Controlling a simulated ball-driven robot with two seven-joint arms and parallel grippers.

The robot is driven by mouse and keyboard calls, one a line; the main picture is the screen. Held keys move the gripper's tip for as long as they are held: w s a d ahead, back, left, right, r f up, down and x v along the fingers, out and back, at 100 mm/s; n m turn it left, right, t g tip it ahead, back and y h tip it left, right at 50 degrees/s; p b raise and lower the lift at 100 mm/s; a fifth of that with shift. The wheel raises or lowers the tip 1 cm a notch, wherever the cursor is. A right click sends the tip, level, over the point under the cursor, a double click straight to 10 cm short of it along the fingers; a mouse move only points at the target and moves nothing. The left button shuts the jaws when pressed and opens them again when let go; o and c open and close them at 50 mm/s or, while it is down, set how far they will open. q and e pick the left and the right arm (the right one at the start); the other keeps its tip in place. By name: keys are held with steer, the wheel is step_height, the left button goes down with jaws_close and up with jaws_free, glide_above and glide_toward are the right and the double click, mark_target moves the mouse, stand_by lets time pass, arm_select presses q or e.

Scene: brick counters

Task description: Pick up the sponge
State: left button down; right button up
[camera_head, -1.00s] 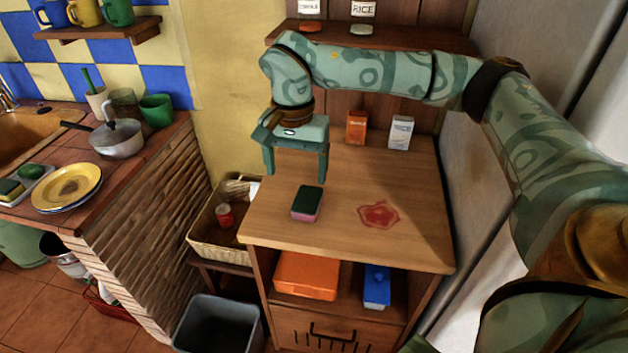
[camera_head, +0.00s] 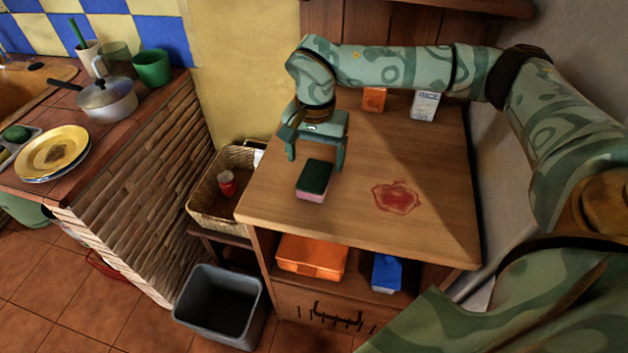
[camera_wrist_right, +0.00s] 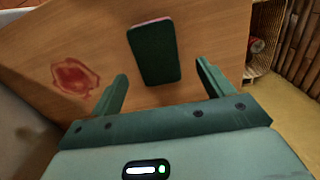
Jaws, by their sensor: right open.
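The sponge (camera_head: 314,178), dark green on top with a pink lower layer, lies on the wooden cabinet top (camera_head: 300,222) near its left front part. My right gripper (camera_head: 315,165) is open and empty, above and just behind the sponge in the head view. In the right wrist view the sponge (camera_wrist_right: 154,52) lies beyond the fingertips of the right gripper (camera_wrist_right: 160,70), roughly centred between the two fingers and not held. My left gripper is not in view.
A red stain (camera_head: 396,197) marks the top right of the sponge. An orange box (camera_head: 374,99) and a rice box (camera_head: 425,105) stand at the back. A basket (camera_head: 212,213) and a grey bin (camera_head: 220,305) are at the left. The front right top is clear.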

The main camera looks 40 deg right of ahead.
mark_target(315, 175)
steer(key=f, duration=0.1)
steer(key=f+b, duration=0.1)
steer(key=f, duration=0.1)
steer(key=f+b, duration=0.1)
steer(key=f, duration=0.1)
steer(key=shift+s+a+f, duration=0.2)
steer(key=shift+s, duration=0.1)
steer(key=shift+r, duration=0.1)
steer(key=c, duration=1)
step_height(315, 175, up, 10)
steer(key=p, duration=0.3)
steer(key=shift+c, duration=0.3)
steer(key=shift+o, duration=0.5)
steer(key=shift+r+p, duration=0.1)
steer(key=shift+p, duration=0.2)
